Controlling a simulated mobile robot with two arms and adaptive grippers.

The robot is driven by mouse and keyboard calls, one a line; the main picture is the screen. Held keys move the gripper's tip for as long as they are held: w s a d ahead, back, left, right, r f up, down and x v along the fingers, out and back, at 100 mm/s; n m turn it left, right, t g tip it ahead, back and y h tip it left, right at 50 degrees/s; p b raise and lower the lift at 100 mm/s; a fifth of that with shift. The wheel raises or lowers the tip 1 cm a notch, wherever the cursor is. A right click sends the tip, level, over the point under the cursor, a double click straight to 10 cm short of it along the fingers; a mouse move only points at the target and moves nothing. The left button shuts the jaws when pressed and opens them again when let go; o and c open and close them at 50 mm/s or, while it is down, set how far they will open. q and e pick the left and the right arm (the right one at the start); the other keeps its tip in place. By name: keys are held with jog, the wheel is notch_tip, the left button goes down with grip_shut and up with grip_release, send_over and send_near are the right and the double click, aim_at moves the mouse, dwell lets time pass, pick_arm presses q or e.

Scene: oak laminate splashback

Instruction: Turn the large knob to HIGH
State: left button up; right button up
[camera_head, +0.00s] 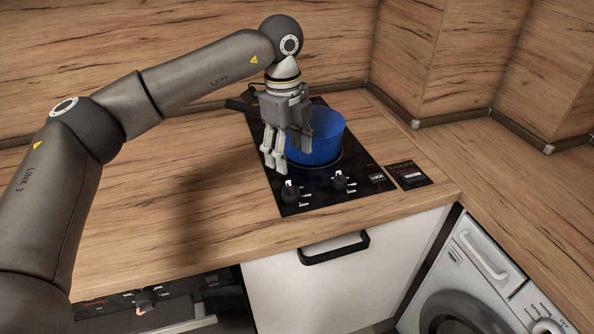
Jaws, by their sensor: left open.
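A black cooktop (318,197) is set in the wooden counter. It carries two dark knobs with white pointers near its front edge: a left knob (290,191) and a right knob (340,181). The left knob looks slightly larger. The printed marks around them are too small to read. My left gripper (288,158) points down over the cooktop, open and empty. Its fingers are above and behind the left knob, apart from it, and in front of part of the blue pot (326,137). My right gripper is out of view.
The blue pot stands on the cooktop, its dark handle toward the back left. A LOCK panel (377,178) and a small dark panel (409,174) lie at the right. A drawer handle (334,247) and a washing machine (470,285) are below. The left counter is clear.

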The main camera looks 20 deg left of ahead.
aim_at(289, 186)
pick_arm(q)
jog(key=shift+s+a, duration=0.1)
jog(key=shift+a, duration=0.1)
jog(key=shift+s+d+f, duration=0.1)
jog(key=shift+s+f, duration=0.2)
jog(key=shift+f, duration=0.2)
jog(key=shift+s+f, duration=0.3)
jog(key=shift+f, duration=0.2)
notch_tip(289, 186, down, 3)
jog(key=shift+w+f+p, duration=0.1)
jog(key=shift+w+p, duration=0.05)
jog(key=shift+p, duration=0.35)
jog(key=f, duration=0.3)
jog(key=shift+w+d, duration=0.1)
jog(key=shift+w, duration=0.15)
jog(key=shift+f, duration=0.85)
jog(key=shift+c, duration=1.1)
jog(key=c, duration=0.5)
jog(key=shift+c, duration=1.4)
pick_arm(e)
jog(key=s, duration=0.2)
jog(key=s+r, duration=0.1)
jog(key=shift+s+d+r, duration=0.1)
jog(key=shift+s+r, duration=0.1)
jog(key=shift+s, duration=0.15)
